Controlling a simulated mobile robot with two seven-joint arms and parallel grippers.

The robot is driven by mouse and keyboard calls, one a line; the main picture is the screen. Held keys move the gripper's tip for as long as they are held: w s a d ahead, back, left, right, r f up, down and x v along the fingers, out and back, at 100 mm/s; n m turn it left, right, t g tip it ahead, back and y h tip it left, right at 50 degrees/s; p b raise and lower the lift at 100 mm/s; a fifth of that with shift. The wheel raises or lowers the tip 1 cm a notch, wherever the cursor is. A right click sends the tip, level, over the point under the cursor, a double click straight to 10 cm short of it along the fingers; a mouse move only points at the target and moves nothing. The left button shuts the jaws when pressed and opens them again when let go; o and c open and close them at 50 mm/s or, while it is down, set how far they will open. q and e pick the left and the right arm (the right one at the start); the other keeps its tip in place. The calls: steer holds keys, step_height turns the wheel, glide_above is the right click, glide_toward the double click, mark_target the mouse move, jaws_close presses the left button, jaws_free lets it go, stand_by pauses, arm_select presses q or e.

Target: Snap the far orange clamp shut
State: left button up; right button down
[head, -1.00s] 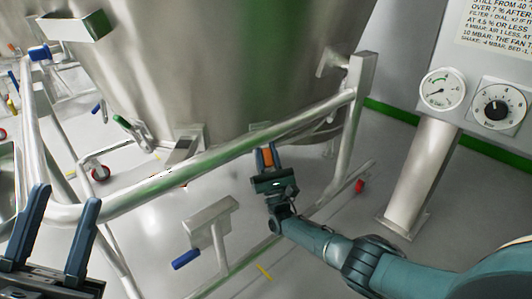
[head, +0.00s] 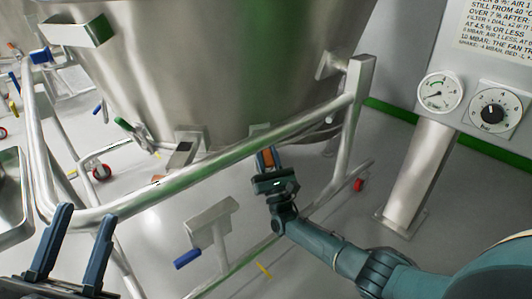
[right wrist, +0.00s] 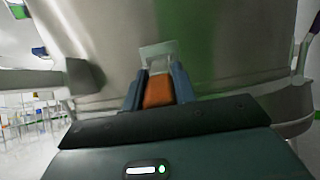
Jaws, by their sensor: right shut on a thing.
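The orange clamp (head: 267,159) is on the lower wall of the big steel vessel (head: 230,60), just past the frame's slanted rail. My right gripper (head: 266,160) is shut on it, one finger on each side. In the right wrist view the orange handle (right wrist: 158,92) sits between the two blue-grey fingers, below a pale metal bracket (right wrist: 158,50) on the vessel wall. Whether the clamp is latched cannot be told. My left gripper (head: 80,235) is open and empty at the lower left, its two fingers apart.
A tubular steel frame (head: 215,160) surrounds the vessel, its rail passing close to my right gripper. A blue-handled pedal (head: 188,259) is below. A panel post (head: 412,175) with a gauge (head: 440,93) and dial (head: 493,110) stands right. A steel basin (head: 12,205) is at left.

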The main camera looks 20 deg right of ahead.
steer(key=c, duration=1.1)
jaws_free()
arm_select(q)
steer(key=shift+f+n+y+p, duration=0.3)
steer(key=shift+f+n+p, duration=0.05)
steer(key=shift+f+n, duration=0.15)
arm_select(e)
steer(key=v, duration=1.3)
steer(key=shift+s+d, duration=0.1)
steer(key=shift+s, duration=0.05)
arm_select(q)
steer(key=shift+r, duration=0.25)
